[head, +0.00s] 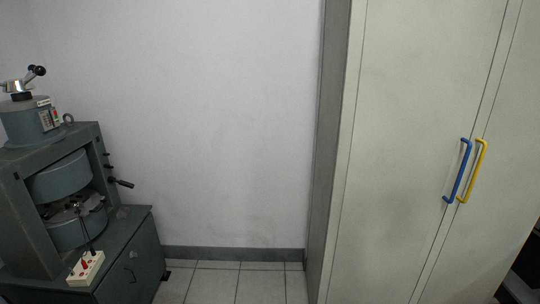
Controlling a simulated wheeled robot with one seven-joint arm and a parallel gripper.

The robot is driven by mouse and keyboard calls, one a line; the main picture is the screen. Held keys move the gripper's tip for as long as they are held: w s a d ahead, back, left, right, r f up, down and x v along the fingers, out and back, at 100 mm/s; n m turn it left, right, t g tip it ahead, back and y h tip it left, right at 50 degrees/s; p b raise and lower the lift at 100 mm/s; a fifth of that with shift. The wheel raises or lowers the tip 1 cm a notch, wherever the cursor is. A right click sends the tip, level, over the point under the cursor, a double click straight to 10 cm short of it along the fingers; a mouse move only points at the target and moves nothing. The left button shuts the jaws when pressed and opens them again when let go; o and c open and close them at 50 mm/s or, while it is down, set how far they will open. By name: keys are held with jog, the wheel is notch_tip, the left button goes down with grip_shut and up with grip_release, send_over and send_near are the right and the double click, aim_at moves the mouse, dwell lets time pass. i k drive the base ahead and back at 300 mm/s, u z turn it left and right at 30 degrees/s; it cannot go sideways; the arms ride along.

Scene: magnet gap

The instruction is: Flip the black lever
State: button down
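A grey-green magnet machine (100,140) stands at the left edge in the head view. A black lever (122,183) sticks out from the right side of its frame, pointing right and slightly down. Another black-knobbed handle (37,71) sits on top of the machine, tilted up to the right. I cannot tell which of the two the task means. The gap between the two round poles holds small dark and metal parts (75,210). My gripper is not in view.
A white block with red parts (87,267) sits on the machine's lower ledge. A tall pale cabinet (400,120) with a blue handle (458,171) and a yellow handle (473,170) fills the right. Tiled floor (235,280) between them is clear, before a bare wall.

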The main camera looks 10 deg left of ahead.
aim_at(123, 183)
jog(key=u, duration=0.25)
jog(key=i, duration=1.15)
jog(key=u, duration=0.9)
jog(key=i, duration=1.2)
jog(key=u, duration=0.8)
jog(key=i, duration=0.5)
jog(key=u, duration=0.15)
